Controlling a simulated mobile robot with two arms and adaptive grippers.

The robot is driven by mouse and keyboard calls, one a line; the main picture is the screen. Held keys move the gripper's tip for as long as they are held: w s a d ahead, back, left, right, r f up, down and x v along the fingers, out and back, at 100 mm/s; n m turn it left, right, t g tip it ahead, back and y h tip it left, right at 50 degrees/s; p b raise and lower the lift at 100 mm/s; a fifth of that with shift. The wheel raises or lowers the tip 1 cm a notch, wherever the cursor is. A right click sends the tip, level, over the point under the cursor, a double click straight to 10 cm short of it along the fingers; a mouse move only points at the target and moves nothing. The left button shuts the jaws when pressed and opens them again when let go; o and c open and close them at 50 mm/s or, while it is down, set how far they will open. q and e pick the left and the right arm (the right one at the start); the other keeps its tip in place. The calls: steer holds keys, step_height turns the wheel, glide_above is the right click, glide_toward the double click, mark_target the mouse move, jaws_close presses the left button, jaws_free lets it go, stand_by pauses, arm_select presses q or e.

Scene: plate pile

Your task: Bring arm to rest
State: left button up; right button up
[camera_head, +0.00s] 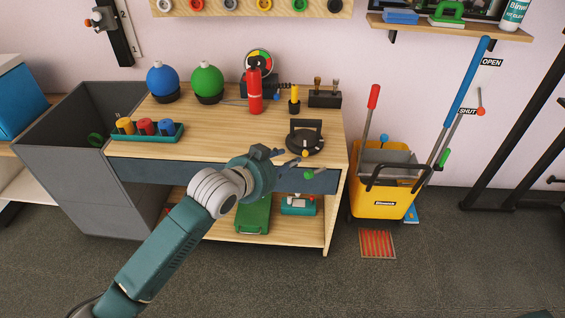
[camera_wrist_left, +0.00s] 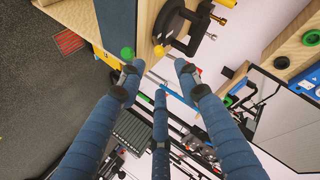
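My left arm (camera_head: 165,250) reaches in from the lower left of the head view, stretched up and to the right. Its gripper (camera_head: 305,168) is in front of the right front edge of the wooden workbench (camera_head: 220,138). In the left wrist view, the fingers of the gripper (camera_wrist_left: 158,80) are spread apart with nothing between them. A small green knob (camera_wrist_left: 127,53) shows beyond the fingertips there.
On the bench stand a blue ball (camera_head: 162,78), a green ball (camera_head: 207,80), a red extinguisher (camera_head: 254,92) and a dark round device (camera_head: 305,138). A grey bin (camera_head: 70,190) is on the left, a yellow mop bucket (camera_head: 382,198) on the right. The floor in front is clear.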

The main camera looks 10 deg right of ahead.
arm_select(q)
steer(key=shift+s+a+r, duration=0.2)
steer(key=shift+s+a, duration=0.05)
steer(key=shift+s, duration=0.05)
